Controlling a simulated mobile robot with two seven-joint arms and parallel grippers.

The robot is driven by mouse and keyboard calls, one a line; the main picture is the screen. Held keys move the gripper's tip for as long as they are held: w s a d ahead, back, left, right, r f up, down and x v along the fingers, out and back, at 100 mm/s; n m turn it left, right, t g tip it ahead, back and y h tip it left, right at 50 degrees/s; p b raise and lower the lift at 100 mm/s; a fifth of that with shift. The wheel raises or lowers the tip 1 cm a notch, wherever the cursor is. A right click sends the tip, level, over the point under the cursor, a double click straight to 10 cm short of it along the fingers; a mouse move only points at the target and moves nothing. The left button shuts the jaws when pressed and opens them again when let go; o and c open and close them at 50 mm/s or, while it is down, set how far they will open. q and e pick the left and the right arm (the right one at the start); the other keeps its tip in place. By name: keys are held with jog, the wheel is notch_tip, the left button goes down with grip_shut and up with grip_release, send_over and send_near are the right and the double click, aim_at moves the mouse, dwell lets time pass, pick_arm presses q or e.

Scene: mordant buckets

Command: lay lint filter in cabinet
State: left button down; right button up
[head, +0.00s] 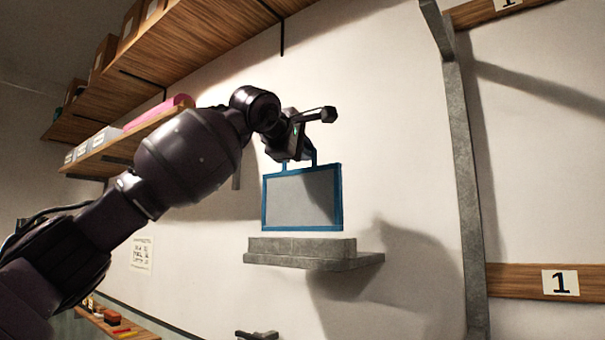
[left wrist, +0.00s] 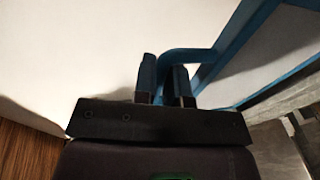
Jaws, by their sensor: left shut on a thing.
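The lint filter (head: 302,198) is a flat grey panel in a blue frame with a blue handle on top. It hangs upright in the head view. My left gripper (head: 298,155) is shut on its handle from above. In the left wrist view the blue handle (left wrist: 190,54) passes between the fingers of my left gripper (left wrist: 165,80), with part of the frame (left wrist: 240,45) at the right. Directly below the filter is a grey block (head: 300,246) on a ledge, with a small gap seen between them. I cannot make out a cabinet. My right gripper is not seen.
Wooden shelves (head: 190,50) with boxes and a pink roll are at the upper left, behind my arm. A grey post (head: 462,180) and a wooden rail marked 1 (head: 520,281) stand at the right. A small dark fixture (head: 257,335) shows at the bottom edge.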

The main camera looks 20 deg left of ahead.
aim_at(302, 171)
pick_arm(q)
notch_tip(302, 171, down, 3)
jog(key=shift+f, duration=0.6)
jog(key=shift+s, duration=0.1)
jog(key=shift+f, duration=0.15)
jog(key=c, duration=1.6)
grip_release()
jog(key=shift+f, duration=0.1)
jog(key=o, duration=0.4)
